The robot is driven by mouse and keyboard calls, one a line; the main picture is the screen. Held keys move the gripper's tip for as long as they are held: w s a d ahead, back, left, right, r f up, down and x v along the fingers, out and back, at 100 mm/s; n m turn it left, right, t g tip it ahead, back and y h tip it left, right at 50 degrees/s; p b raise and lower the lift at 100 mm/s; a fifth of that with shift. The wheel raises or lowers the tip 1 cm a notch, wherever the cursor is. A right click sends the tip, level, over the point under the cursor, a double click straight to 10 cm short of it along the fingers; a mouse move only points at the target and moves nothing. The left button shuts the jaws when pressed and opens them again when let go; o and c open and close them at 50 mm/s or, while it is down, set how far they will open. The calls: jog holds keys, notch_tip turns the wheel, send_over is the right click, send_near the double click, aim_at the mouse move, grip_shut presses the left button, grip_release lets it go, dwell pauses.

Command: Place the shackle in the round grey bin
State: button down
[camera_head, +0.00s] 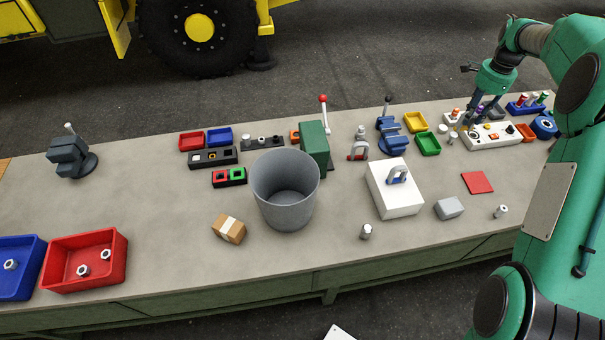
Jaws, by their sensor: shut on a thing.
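The round grey bin (287,190) stands upright and open near the middle of the bench. The part of its floor that shows looks empty. A silver, U-shaped, shackle-like piece with red ends (358,148) stands on the bench right of the green block. A similar grey and blue piece (397,173) is on top of a white box (396,197). My gripper (484,112) is far right of the bin, low over the back of the bench beside the control panel. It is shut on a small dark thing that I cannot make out.
A green lever press (315,147) stands close behind the bin. A cardboard block (229,228) lies in front left of it. The control panel (494,135) and small coloured trays surround my gripper. Red (85,260) and blue trays are at far left.

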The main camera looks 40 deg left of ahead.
jog(key=s+a+n+b, duration=0.1)
jog(key=s+a, duration=0.9)
jog(key=a, duration=0.3)
jog(key=s+a+n, duration=0.2)
jog(key=s+a, duration=0.7)
jog(key=a, duration=0.5)
jog(key=s+a+n, duration=0.1)
jog(key=s+a, duration=0.4)
jog(key=s, duration=0.4)
jog(key=s+a+n+b, duration=0.1)
jog(key=s+a, duration=0.4)
jog(key=s, duration=0.5)
jog(key=s+a+n, duration=0.1)
jog(key=s+a, duration=0.4)
jog(key=s, duration=0.4)
notch_tip(320, 180, down, 19)
jog(key=shift+s+r, duration=0.2)
jog(key=shift+s, duration=0.25)
jog(key=shift+d+f, duration=0.1)
notch_tip(320, 180, down, 6)
jog(key=shift+f, duration=0.1)
